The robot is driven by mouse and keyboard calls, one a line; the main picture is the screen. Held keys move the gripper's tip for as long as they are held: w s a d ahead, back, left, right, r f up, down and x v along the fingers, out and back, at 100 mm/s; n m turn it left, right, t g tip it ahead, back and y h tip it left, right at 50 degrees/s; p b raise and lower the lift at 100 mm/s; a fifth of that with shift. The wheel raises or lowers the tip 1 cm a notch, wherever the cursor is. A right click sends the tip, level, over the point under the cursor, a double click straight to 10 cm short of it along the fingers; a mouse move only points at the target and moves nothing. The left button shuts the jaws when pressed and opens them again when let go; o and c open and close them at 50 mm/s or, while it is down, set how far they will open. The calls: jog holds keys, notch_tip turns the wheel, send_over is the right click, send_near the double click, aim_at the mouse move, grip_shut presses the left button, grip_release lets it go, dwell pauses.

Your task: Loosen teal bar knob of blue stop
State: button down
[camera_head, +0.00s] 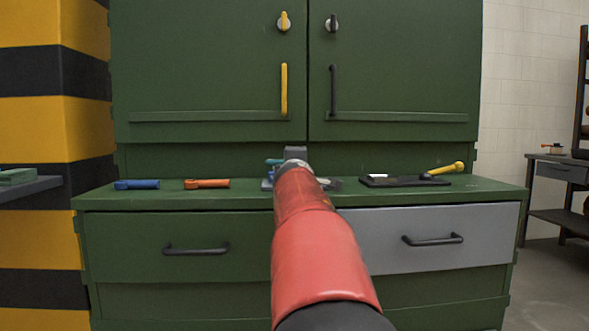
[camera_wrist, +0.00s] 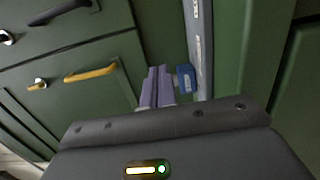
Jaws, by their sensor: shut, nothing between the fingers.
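The blue stop (camera_wrist: 185,77) shows in the wrist view as a small blue block on a grey rail (camera_wrist: 197,50) with pale markings. My gripper (camera_wrist: 158,72) is shut and empty, its two purple-grey fingers side by side just left of the blue block in the picture. I cannot tell whether they touch it. In the head view my red arm covers most of the fixture. A small teal piece (camera_head: 274,161), likely the bar knob, shows just left of my wrist. The teal knob cannot be made out in the wrist view.
On the green bench top (camera_head: 245,199) lie a blue handle-like tool (camera_head: 137,185), an orange one (camera_head: 207,184) and a black tray (camera_head: 380,182) with a yellow-handled tool (camera_head: 444,170). Green cabinet doors (camera_head: 210,60) rise behind. A grey drawer (camera_head: 430,255) is at the front right.

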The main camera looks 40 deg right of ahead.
jog(key=s+d+p, duration=0.2)
jog(key=s, duration=0.6)
jog(key=s+a+f+m+g+y+p, duration=0.1)
jog(key=s+a+f+m+y+p, duration=0.1)
jog(key=a+f, duration=0.35)
jog(key=s+a+f+m+g+y+p, duration=0.1)
jog(key=a+f+m+y+p, duration=0.15)
jog(key=a, duration=0.55)
jog(key=s+a+f+m+g+y+p, duration=0.1)
jog(key=s+a+f+m+y, duration=0.15)
jog(key=a, duration=0.45)
jog(key=s+a+f+m+g+y+p, duration=0.1)
jog(key=s+a+f+g+y, duration=0.1)
jog(key=s+a+f, duration=0.4)
jog(key=s+a+f+m+g+y+p, duration=0.1)
jog(key=s+a+f+g+y+p, duration=0.1)
jog(key=s+a+f, duration=0.4)
jog(key=s+a+y, duration=0.1)
jog(key=a, duration=0.4)
jog(key=shift+a+f+m+g, duration=0.3)
jog(key=shift+a+g, duration=0.1)
